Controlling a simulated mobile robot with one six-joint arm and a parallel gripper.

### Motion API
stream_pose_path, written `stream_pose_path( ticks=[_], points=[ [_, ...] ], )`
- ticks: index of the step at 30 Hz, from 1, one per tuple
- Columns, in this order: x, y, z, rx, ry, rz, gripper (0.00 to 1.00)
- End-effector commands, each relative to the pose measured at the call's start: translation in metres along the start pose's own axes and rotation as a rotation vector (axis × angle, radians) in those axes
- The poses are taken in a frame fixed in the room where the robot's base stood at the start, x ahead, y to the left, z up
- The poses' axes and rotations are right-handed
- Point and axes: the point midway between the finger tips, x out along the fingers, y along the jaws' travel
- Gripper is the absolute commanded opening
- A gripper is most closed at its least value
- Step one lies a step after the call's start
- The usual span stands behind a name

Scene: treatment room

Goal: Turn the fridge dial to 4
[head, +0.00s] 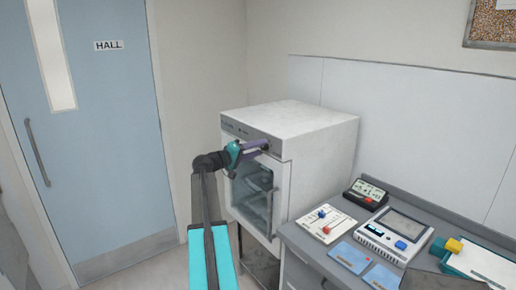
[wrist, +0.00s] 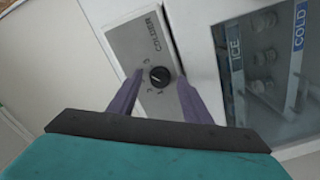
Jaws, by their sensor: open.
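The white fridge (head: 325,150) stands against the wall with a grey control strip (head: 238,129) above its glass door (head: 254,190). In the wrist view, the small round black dial (wrist: 159,77) sits on a grey panel (wrist: 132,45) marked COLDER, with small marks around it. Which mark it points at is too small to read. My gripper (head: 264,147) is at the right part of the strip. In the wrist view its purple fingers (wrist: 160,80) are open, one on each side of the dial. I cannot tell if they touch it.
A grey counter (head: 290,232) to the right bears a white panel with red and blue knobs (head: 326,224), a dark device (head: 366,193), a monitor (head: 396,233) and blue cards (head: 352,256). A blue HALL door (head: 100,130) is at the left. ICE and COLD labels (wrist: 298,25) show through the fridge door.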

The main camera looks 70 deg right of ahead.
Motion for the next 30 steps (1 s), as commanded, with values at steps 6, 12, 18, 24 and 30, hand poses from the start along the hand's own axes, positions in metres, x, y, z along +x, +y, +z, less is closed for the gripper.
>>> stream_pose_path(
  ticks=[6,12,18,24,30],
  points=[
    [0.0019,-0.0002,0.0001,0.000,0.000,0.000,0.45],
    [0.0018,0.0000,0.0002,0.000,0.000,0.000,0.29],
    [0.0018,0.0001,0.0002,0.000,0.000,0.000,0.04],
    [0.0017,-0.0005,0.0005,-0.027,0.000,0.000,0.04],
    [0.0017,-0.0008,0.0006,-0.118,0.000,0.000,0.04]
  ],
)
